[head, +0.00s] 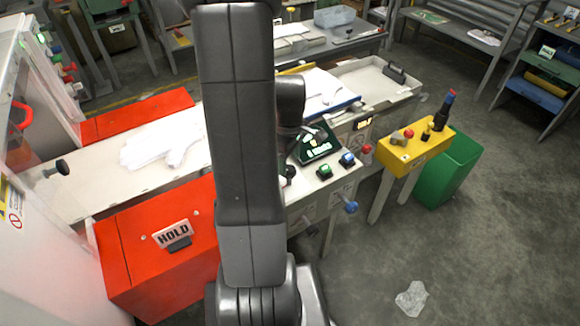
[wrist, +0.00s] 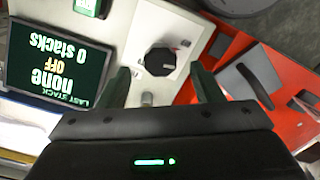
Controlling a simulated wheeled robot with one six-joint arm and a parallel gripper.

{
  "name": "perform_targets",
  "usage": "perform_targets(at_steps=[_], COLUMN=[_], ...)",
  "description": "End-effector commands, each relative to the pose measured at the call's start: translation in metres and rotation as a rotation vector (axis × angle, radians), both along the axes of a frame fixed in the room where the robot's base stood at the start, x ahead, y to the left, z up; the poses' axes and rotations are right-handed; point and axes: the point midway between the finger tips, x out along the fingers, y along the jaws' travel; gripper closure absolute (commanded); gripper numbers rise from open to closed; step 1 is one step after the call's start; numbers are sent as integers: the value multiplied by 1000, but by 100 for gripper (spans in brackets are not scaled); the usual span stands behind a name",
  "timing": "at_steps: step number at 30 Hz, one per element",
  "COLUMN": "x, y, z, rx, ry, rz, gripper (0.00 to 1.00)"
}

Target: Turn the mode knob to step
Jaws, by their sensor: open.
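In the wrist view the black faceted knob (wrist: 160,62) sits on a pale plate of the control panel, with a small light mark on its face. I cannot read any setting names beside it. My gripper (wrist: 161,78) is open, its dark green fingers apart to the left and right of the knob, with nothing held. I cannot tell whether they touch the knob. The display (wrist: 62,62) appears upside down and reads LAST STACK, none, OFF, 0 stacks. It also shows in the head view (head: 318,145); there my arm hides the knob.
A green button (head: 324,171) and a blue button (head: 347,158) are on the panel. A red box marked HOLD (head: 165,255) stands left of my arm. White gloves (head: 160,150) lie on the belt. A yellow box (head: 412,150) and green bin (head: 450,172) stand right.

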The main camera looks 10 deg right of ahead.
Motion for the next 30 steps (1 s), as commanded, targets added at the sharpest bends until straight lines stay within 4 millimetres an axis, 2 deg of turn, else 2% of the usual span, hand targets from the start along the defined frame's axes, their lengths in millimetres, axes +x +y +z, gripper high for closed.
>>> perform_targets(at_steps=[1,6,12,19,20,26,27,30], x=[-1,-1,0,0,0,0,0,0], y=[0,0,0,0,0,0,0,0], z=[-9,-28,-36,-36,-36,-36,-36,-36], rx=[1,0,0,0,0,0,0,0], ry=[4,3,0,0,0,0,0,0], rz=[0,0,-1,-1,-1,-1,-1,-2], gripper=[41,41,41,41,43,82,85,85])
